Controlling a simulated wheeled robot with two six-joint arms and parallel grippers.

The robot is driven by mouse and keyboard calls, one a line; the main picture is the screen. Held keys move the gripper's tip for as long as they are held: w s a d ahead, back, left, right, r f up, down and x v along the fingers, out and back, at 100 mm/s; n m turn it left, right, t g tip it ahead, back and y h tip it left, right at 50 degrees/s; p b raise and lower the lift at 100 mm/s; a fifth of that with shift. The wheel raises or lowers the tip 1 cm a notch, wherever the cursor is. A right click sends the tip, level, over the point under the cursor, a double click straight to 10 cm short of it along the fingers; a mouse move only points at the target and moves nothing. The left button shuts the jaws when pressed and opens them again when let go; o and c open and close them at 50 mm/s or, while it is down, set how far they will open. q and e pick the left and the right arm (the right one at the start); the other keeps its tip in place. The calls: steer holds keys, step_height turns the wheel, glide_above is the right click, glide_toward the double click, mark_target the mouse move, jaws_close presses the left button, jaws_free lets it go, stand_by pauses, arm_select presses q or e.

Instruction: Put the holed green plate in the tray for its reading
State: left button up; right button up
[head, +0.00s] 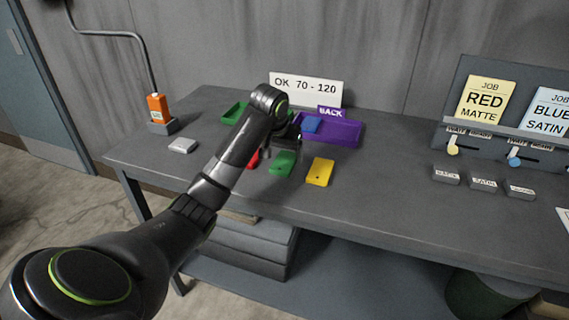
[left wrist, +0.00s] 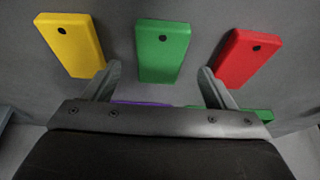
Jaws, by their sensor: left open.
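The holed green plate (head: 283,163) lies flat on the bench between a red plate (head: 253,160) and a yellow plate (head: 320,172). In the left wrist view the green plate (left wrist: 163,50) shows one dark hole near its outer end. My left gripper (head: 287,138) is open and empty; in its wrist view its fingers (left wrist: 160,72) stand apart, either side of the green plate's near end. I cannot tell its height above the plate. A green tray (head: 233,112) is partly hidden by my arm. A purple tray (head: 345,132), labelled BACK, holds a blue plate (head: 311,124). My right gripper is out of view.
A sign (head: 306,88) reading OK 70 - 120 stands behind the trays. An orange device (head: 157,107) sits in a holder at the left, near a small pale block (head: 182,145). Job cards and small labelled blocks (head: 483,182) are at the right. The bench between is clear.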

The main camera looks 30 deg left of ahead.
mark_target(284, 161)
arm_select(q)
steer(key=x, duration=0.3)
steer(key=shift+f, duration=0.1)
steer(key=shift+c, duration=0.5)
steer(key=c, duration=1.2)
